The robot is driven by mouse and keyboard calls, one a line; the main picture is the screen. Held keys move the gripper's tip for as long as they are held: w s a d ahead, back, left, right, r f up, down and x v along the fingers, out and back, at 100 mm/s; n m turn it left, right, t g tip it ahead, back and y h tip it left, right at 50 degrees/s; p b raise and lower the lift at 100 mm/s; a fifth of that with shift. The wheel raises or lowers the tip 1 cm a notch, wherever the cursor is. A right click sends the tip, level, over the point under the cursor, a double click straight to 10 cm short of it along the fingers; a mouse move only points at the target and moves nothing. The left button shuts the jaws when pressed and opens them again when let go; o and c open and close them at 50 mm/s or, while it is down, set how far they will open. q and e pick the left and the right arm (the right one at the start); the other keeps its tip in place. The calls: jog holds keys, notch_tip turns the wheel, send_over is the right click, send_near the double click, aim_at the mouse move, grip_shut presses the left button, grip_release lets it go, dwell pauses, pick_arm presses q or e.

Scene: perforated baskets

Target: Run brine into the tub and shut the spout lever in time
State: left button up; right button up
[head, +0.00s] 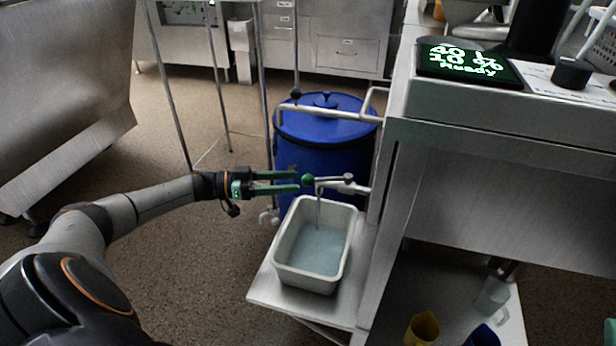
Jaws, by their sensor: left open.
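The tub (282,262) is a pale, open rectangular container on a metal shelf, with bluish liquid (318,250) covering its bottom. A metal spout (345,186) reaches over its far side from the right, and a thin stream (319,208) falls from it into the tub.
A blue lidded barrel (325,135) stands behind the spout, with a bent metal pipe (335,112) across it. A display (468,62) on the right bench reads "Ready". Yellow (424,328) and clear (491,297) cups stand low right.

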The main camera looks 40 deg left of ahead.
pick_arm(q)
jog(key=shift+v, duration=2.7)
dwell(5.3)
